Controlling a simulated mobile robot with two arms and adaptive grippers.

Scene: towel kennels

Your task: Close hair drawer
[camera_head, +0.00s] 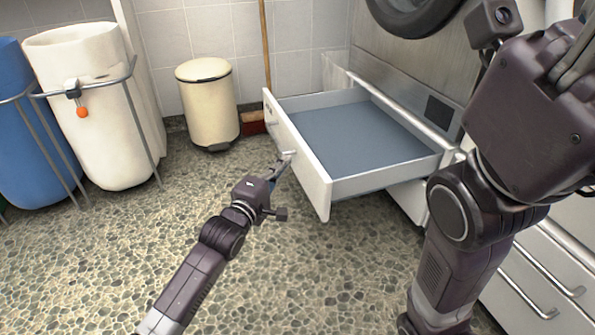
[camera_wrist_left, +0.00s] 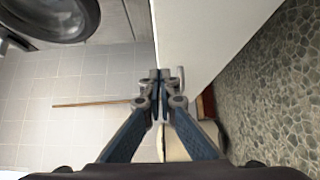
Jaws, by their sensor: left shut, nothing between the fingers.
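The white drawer (camera_head: 297,157) is pulled far out of the cabinet on the right in the head view, and its blue-grey bottom looks empty. My left gripper (camera_head: 281,165) is shut and empty at the outer side of the drawer front, close to its small handle (camera_head: 288,154). In the left wrist view the closed fingertips (camera_wrist_left: 158,78) overlap the edge of the white drawer front (camera_wrist_left: 205,40); I cannot tell whether they touch it. My right arm (camera_head: 480,170) fills the right side of the head view, with its fingers at the top right edge; their opening cannot be judged.
A cream pedal bin (camera_head: 208,105) and a broom (camera_head: 265,60) stand by the tiled wall behind the drawer. A white laundry bag (camera_head: 90,110) and a blue one (camera_head: 30,130) hang in frames at left. The pebbled floor (camera_head: 100,265) is clear in front.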

